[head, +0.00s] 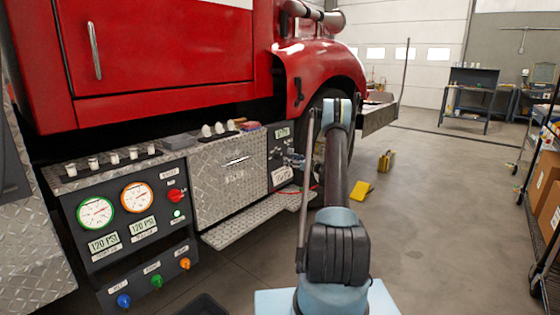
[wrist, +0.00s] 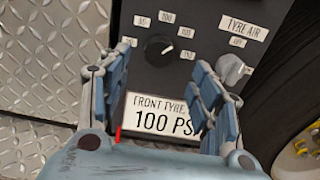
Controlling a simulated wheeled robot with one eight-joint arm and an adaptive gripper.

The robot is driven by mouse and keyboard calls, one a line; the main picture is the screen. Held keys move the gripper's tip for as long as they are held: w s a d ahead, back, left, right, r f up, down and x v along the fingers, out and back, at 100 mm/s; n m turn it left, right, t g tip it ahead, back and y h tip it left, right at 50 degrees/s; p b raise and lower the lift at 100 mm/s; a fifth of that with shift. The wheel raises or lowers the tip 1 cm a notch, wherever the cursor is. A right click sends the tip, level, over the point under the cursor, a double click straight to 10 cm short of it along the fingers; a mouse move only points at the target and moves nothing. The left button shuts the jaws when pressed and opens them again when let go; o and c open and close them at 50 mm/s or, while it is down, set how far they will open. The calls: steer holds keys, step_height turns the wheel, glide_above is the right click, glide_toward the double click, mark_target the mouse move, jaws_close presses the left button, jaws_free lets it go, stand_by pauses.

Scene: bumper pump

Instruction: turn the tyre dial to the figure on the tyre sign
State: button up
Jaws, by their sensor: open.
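The tyre dial (wrist: 158,47) is a round black knob on a dark panel in the wrist view. The tyre sign (wrist: 160,116) below the dial reads "FRONT TYRE" and "100 PSI", partly covered by my fingers. My gripper (wrist: 160,72) is open and empty, with its fingers either side of the sign, below the dial and apart from it.
A grey knob (wrist: 235,70) labelled "TYRE AIR" and "OFF" sits right of the dial. A tyre (wrist: 297,100) is at the right edge. In the head view, a gauge panel (head: 120,170) stands left, and a step plate (head: 240,230) juts out.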

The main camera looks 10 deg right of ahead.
mark_target(280, 156)
steer(key=x, duration=0.8)
steer(key=shift+w+a, duration=0.2)
steer(key=c, duration=1.1)
